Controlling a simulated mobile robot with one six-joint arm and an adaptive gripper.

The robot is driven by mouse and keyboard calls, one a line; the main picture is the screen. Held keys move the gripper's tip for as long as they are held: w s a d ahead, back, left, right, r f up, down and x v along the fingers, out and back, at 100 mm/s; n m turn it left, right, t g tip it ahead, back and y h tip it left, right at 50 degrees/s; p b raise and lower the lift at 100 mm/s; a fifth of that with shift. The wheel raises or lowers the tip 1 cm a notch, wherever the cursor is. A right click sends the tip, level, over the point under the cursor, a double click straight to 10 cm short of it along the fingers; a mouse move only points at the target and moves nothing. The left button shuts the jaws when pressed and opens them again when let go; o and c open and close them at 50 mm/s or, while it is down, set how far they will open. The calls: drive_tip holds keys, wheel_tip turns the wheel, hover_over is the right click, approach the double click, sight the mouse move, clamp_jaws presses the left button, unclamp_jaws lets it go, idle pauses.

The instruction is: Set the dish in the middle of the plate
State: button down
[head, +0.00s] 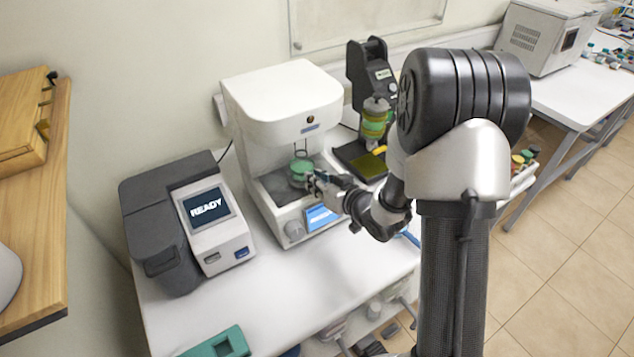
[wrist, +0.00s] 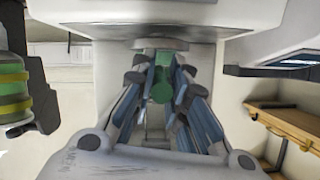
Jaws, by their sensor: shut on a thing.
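The green dish (head: 301,166) is inside the open front bay of the white instrument (head: 283,103), under its upper housing. My gripper (head: 316,181) reaches in from the right and is shut on the dish. In the wrist view the dish (wrist: 162,90) shows green between the two fingertips of my gripper (wrist: 160,84). The plate is hard to make out; the dark bay floor (head: 267,187) shows to the left of the dish. I cannot tell whether the dish touches what is under it.
A dark grey analyser (head: 187,221) with a READY screen stands to the left. A black stand with a green-banded jar (head: 375,118) is behind to the right; the jar (wrist: 10,95) is at the wrist view's left edge. The front of the white bench (head: 297,281) is mostly clear.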

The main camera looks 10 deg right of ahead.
drive_tip(key=shift+a, duration=0.1)
drive_tip(key=shift+f, duration=0.15)
drive_tip(key=c, duration=1.6)
unclamp_jaws()
